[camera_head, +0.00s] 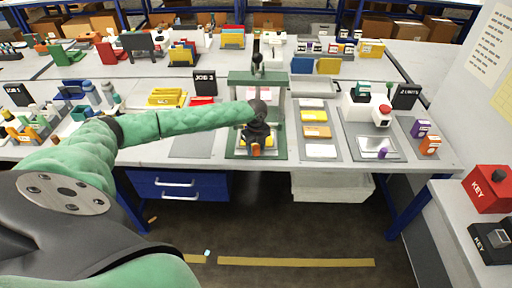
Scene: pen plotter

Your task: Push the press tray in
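The green press (256,77) stands on the workbench near the middle, with its dark lever upright on top. Its green base (281,154) reaches to the front edge of the bench. My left arm comes across from the left. The dark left gripper (256,146) points down at the front of the press, over the tray area. Yellow and pale patches show around the fingers there, but the gripper hides most of the tray. I cannot tell whether the fingers touch the tray or how far apart they are. My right gripper is not in view.
A grey mat with coloured cards (317,131) lies right of the press. A white machine with a red button (384,114) stands farther right. A JOB 3 sign (204,83) and yellow trays (167,97) are to the left. Blue drawers (178,186) hang below the bench.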

